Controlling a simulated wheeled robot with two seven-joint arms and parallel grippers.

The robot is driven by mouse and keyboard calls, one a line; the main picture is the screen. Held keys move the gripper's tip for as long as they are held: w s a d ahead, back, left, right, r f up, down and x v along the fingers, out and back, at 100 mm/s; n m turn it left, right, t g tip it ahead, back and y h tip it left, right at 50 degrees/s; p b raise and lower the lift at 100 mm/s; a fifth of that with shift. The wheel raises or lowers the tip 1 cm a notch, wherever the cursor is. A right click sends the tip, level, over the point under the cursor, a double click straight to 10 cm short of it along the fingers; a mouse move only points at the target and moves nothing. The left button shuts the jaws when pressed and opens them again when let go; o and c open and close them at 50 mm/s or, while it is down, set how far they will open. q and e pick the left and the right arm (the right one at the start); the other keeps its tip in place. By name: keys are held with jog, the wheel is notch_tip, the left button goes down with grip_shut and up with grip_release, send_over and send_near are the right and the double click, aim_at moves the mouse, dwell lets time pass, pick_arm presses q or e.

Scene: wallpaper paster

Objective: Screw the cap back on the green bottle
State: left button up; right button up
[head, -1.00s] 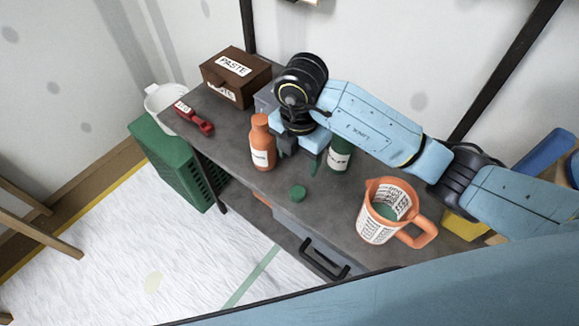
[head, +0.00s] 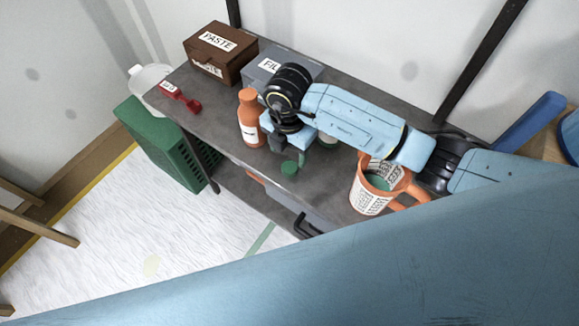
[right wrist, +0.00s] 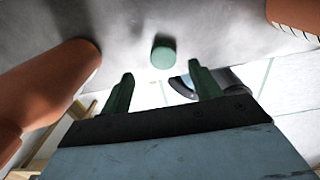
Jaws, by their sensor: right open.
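The green cap (head: 289,168) lies on the grey table near its front edge. In the right wrist view the cap (right wrist: 163,55) shows just beyond the fingertips, centred between them. My right gripper (head: 291,156) is open and empty, close to the cap; its two green fingers (right wrist: 162,80) stand apart in the wrist view. My left gripper is not in view.
An orange bottle (head: 249,118) stands just left of the gripper, and it also shows in the wrist view (right wrist: 50,88). Brown (head: 222,62) and grey (head: 256,76) boxes and a red tool (head: 181,98) are farther back.

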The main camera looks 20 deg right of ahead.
aim_at(290, 166)
jog(key=shift+s+f, duration=0.15)
jog(key=shift+f, duration=1.2)
jog(key=shift+s+f, duration=0.1)
jog(key=shift+f, duration=1.25)
jog(key=shift+d, duration=0.1)
jog(key=c, duration=1.1)
jog(key=shift+o, duration=0.2)
notch_tip(290, 166, up, 10)
jog(key=shift+p, duration=0.3)
